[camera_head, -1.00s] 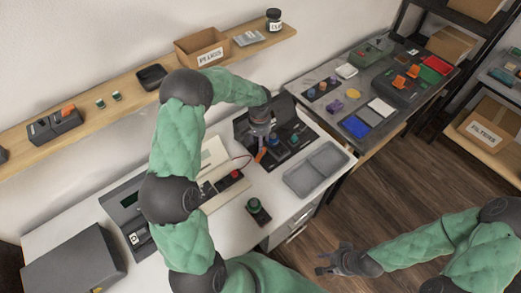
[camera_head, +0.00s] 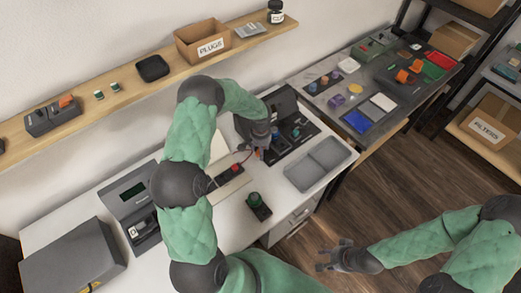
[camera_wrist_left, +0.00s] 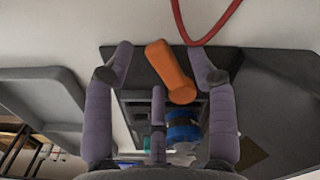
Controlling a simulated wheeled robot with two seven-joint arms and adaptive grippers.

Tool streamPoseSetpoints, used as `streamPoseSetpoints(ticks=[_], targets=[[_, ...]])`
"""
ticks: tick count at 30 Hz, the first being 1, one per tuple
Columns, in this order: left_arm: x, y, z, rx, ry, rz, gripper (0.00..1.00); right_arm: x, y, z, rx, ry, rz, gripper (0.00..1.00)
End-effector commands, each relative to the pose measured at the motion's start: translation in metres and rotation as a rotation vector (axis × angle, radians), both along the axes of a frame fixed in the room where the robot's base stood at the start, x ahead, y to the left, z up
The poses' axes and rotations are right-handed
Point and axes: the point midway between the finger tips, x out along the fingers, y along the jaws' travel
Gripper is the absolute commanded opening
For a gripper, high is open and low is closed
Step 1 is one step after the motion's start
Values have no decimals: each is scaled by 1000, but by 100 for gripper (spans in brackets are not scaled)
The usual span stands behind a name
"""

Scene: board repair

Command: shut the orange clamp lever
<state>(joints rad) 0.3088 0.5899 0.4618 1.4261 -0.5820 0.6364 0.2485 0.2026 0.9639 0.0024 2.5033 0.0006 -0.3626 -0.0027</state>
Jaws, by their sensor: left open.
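The orange clamp lever (camera_wrist_left: 170,70) shows in the left wrist view as an orange bar, tilted, with its rounded end toward me. It belongs to a dark device (camera_head: 287,137) on the white bench. My left gripper (camera_wrist_left: 160,65) is open with its fingers on either side of the lever; whether any finger touches it I cannot tell. In the head view my left gripper (camera_head: 258,148) hides most of the lever. A blue round part (camera_wrist_left: 183,132) sits on the device beside the lever. My right gripper (camera_head: 330,257) hangs over the floor, away from the bench, its fingers apart.
A grey divided tray (camera_head: 320,163) lies right of the device. A red cable (camera_wrist_left: 208,25) runs close to the lever. A green-topped button box (camera_head: 258,206) stands at the bench front. A dark lid (camera_head: 283,103) stands up behind the device.

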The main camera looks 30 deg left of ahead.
Motion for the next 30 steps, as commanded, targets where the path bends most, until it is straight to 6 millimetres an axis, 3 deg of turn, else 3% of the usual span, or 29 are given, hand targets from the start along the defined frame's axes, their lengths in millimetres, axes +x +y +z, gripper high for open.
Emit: streamPoseSetpoints(ticks=[5, 11, 17, 30], targets=[[0, 0, 0, 0, 0, 0, 57, 0, 0, 0, 0, 0, 0, 40], [0, 0, 0, 0, 0, 0, 0, 0, 0, 0, 0, 0, 0, 40], [0, 1, 0, 0, 0, -17, 0, 0, 0, 0, 0, 0, 0, 40], [-2, 11, 0, 0, 1, -234, 0, 0, 0, 1, 0, 0, 0, 40]])
